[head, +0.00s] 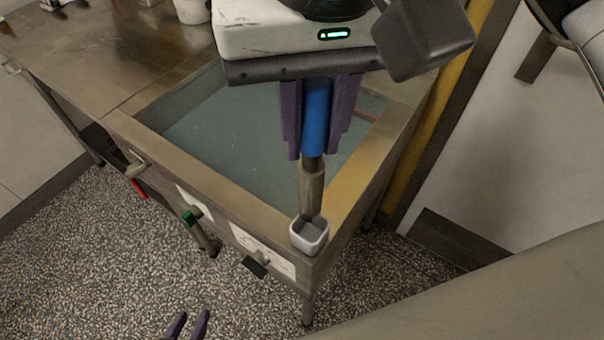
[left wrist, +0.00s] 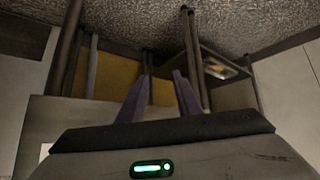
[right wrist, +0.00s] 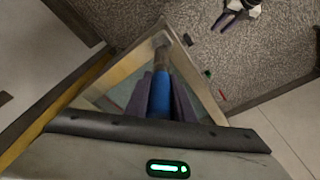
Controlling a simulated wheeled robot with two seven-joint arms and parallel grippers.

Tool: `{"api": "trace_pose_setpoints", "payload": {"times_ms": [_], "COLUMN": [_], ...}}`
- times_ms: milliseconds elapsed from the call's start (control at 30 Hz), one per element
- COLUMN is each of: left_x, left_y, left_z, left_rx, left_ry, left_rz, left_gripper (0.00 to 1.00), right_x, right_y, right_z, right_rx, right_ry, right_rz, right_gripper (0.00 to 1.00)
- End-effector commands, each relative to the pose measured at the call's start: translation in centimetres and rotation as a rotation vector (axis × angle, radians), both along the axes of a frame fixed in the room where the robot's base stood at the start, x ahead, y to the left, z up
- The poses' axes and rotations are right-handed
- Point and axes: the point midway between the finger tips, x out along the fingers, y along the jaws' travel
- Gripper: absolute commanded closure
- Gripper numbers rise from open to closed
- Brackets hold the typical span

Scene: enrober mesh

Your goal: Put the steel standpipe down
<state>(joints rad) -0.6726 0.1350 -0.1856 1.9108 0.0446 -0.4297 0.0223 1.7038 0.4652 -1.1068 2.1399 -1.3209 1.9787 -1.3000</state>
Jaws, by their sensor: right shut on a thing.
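My right gripper (head: 320,135) is shut on a steel pipe with a blue sleeve, which I take to be the steel standpipe (head: 312,188). It is held roughly upright, with the blue part between the purple fingers and the bare steel end pointing down. That end meets a small pale square cup (head: 309,235) at the near corner of the steel tank; I cannot tell whether it is inside or just above. In the right wrist view the blue sleeve (right wrist: 161,98) lies between the fingers. My left gripper (head: 188,325) is open and empty, low over the speckled floor.
The steel tank (head: 215,178) holds greyish-blue liquid. A green-handled valve (head: 190,216) and a red-tipped handle (head: 139,188) stick out at its front. A steel counter (head: 95,55) adjoins at left, with a white container (head: 193,10) on it. A yellow panel (head: 425,120) stands at right.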

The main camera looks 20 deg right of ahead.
Motion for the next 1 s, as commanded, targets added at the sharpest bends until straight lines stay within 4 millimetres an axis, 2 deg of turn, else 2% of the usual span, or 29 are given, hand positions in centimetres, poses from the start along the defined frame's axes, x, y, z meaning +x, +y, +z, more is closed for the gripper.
{"api": "trace_pose_setpoints", "payload": {"times_ms": [100, 200, 500, 800, 967, 1000], "left_x": [-1.1, -1.5, -1.5, -0.7, -0.5, -0.5], "left_y": [-0.1, -0.2, -0.2, -0.3, -0.3, -0.3], "left_z": [-0.5, -0.7, -0.5, 0.0, -0.4, -0.2], "left_rx": [0.000, 0.001, 0.000, -0.001, -0.001, -0.001], "left_ry": [0.023, 0.034, 0.034, 0.017, 0.011, 0.012], "left_rz": [-0.002, -0.004, -0.005, -0.005, -0.006, -0.006], "left_gripper": [0.69, 0.69, 0.69, 0.69, 0.69, 0.69], "right_x": [0.0, 0.1, 0.0, 0.1, 0.1, 0.1], "right_y": [-0.1, 0.0, -0.1, 0.0, 0.0, 0.0], "right_z": [-2.2, -3.2, -6.8, -7.2, -7.6, -7.4], "right_rx": [0.000, 0.000, 0.001, 0.001, 0.002, 0.001], "right_ry": [0.003, 0.001, 0.002, -0.001, -0.001, -0.001], "right_rz": [-0.001, -0.002, -0.002, -0.002, -0.002, -0.002], "right_gripper": [1.00, 1.00, 1.00, 1.00, 1.00, 0.72]}}
